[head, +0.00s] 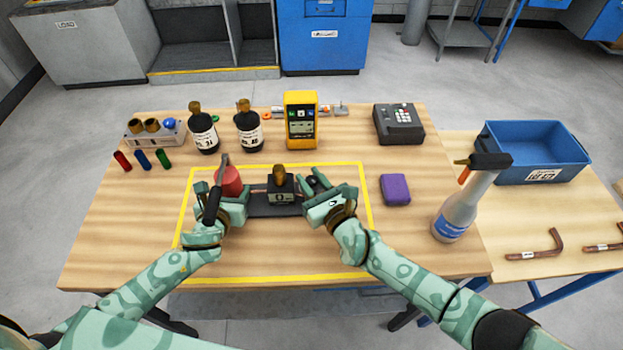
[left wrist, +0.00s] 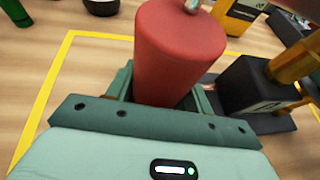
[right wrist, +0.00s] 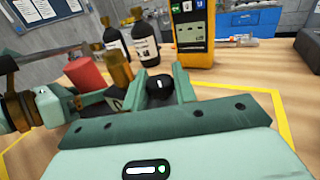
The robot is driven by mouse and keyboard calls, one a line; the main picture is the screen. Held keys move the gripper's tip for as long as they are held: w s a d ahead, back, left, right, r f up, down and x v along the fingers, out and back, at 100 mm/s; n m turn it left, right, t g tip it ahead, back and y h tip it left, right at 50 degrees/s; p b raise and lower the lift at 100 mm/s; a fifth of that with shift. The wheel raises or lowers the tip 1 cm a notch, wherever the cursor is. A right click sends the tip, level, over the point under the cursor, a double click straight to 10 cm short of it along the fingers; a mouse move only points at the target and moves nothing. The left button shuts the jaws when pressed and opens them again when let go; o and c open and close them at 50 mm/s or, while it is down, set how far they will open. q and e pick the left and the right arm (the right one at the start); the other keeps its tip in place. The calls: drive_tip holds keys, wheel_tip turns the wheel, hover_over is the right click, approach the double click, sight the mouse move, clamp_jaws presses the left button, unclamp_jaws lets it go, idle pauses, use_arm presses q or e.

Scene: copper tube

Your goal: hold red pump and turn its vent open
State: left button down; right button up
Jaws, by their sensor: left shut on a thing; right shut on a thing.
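The red pump (head: 231,180) stands inside the yellow outline on the table, left of a dark block with a brass top (head: 281,188) on a black base plate (head: 270,209). My left gripper (head: 225,193) is shut around the pump's red body; the left wrist view shows the red cylinder (left wrist: 178,55) between its jaws. A dark lever (head: 213,203) runs beside the pump. My right gripper (head: 317,190) is shut on a black knob (right wrist: 159,88) at the right side of the block. The knob is partly hidden by the fingers, and its turn angle is unclear.
Behind stand two dark bottles (head: 204,133), a yellow meter (head: 300,120) and a rack (head: 153,133). A purple block (head: 395,190) and a spray bottle (head: 459,207) stand to the right. The front of the outlined area (head: 272,250) is clear.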

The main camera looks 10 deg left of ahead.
drive_tip(key=shift+a+r+n+g+y, duration=0.1)
drive_tip(key=shift+n+g+y, duration=2.05)
drive_tip(key=shift+g, duration=0.55)
drive_tip(key=o, duration=0.9)
drive_tip(key=shift+o, duration=0.2)
drive_tip(key=shift+d, duration=0.2)
drive_tip(key=shift+s+d, duration=0.15)
drive_tip(key=shift+d, duration=0.2)
drive_tip(key=v, duration=1.1)
